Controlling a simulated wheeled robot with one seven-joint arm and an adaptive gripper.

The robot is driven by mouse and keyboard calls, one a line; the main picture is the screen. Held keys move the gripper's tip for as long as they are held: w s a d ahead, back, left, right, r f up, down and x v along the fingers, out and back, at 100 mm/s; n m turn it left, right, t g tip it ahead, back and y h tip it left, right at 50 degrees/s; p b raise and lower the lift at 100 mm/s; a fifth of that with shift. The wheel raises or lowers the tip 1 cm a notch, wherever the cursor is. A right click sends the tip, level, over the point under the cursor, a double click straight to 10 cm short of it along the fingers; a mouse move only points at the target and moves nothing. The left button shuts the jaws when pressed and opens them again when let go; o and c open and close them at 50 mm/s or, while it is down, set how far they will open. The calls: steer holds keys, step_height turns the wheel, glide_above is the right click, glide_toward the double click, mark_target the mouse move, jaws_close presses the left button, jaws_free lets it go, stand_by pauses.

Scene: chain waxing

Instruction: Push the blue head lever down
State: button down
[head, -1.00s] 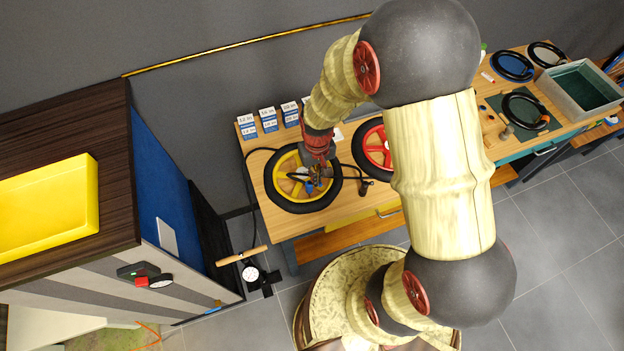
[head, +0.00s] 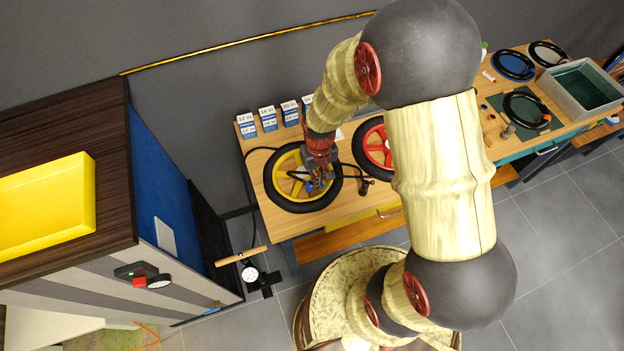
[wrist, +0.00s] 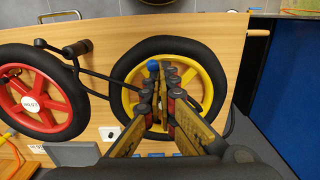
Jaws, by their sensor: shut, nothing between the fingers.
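The blue head (wrist: 152,66) shows as a small round knob in the wrist view, just beyond and slightly left of my fingertips. My gripper (wrist: 166,80) is shut and empty, over the yellow-rimmed wheel (wrist: 198,58). In the head view my gripper (head: 318,184) is above that wheel (head: 277,192), and a little blue (head: 309,187) shows beside the fingers. The lever's body and tilt are mostly hidden by the fingers. I cannot tell whether the fingers touch it. A black hose (wrist: 97,73) runs toward the wheel's middle.
A red-rimmed wheel (head: 371,150) lies beside the yellow one on the wooden bench (head: 343,205). Labelled boxes (head: 268,119) line the bench's back edge. A floor pump with a wooden handle (head: 241,255) stands at left, near a dark cabinet (head: 110,215).

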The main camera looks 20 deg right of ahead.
steer(key=shift+s+d+f+b, duration=0.2)
steer(key=shift+s+f+b, duration=0.15)
steer(key=shift+f, duration=0.4)
steer(key=shift+d+f, duration=0.1)
steer(key=shift+f, duration=0.1)
steer(key=shift+s+r+p, duration=0.1)
steer(key=shift+r+p, duration=1.45)
steer(key=shift+r, duration=1.05)
step_height(320, 180, up, 12)
steer(key=shift+f, duration=0.1)
